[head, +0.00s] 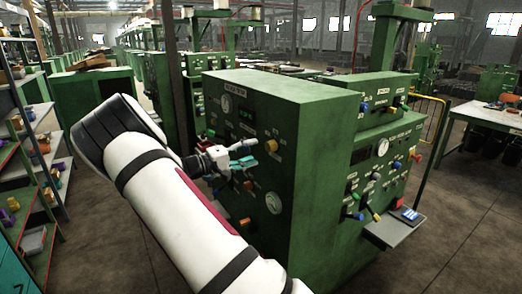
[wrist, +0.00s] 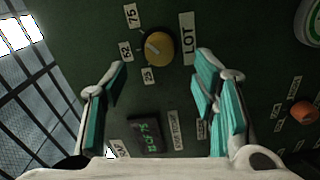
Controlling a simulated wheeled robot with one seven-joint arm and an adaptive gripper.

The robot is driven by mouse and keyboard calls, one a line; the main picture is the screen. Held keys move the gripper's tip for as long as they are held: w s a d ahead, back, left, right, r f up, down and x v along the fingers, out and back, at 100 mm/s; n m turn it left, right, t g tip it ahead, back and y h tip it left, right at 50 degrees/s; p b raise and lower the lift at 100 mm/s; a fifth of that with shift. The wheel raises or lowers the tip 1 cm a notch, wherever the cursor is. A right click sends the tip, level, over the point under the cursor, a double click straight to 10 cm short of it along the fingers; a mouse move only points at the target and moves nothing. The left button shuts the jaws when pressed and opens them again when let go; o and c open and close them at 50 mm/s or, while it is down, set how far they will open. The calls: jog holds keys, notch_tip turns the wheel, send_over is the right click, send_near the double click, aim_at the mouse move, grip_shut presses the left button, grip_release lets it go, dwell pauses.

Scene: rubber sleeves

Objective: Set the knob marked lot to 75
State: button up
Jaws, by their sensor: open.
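The yellow knob (wrist: 162,43) sits on a dark green panel near the top middle of the wrist view. Its LOT plate (wrist: 188,39) is on its right, and plates 75 (wrist: 131,15), 62 (wrist: 126,51) and 25 (wrist: 148,76) are around its left side. A pale pointer line slants on its left part; its exact reading is hard to tell. My gripper (wrist: 161,72) is open and empty, its teal fingers on either side below the knob, apart from it. In the head view my gripper (head: 247,154) is in front of the left panel, near a yellow knob (head: 272,145).
A display (wrist: 145,134) with green characters lies below the knob in the wrist view. An orange knob (wrist: 301,112) and a gauge (wrist: 311,22) are at the right. In the head view, a second panel with several controls and a small shelf (head: 395,233) stands at the right.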

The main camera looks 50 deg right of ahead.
jog(key=shift+v, duration=2.75)
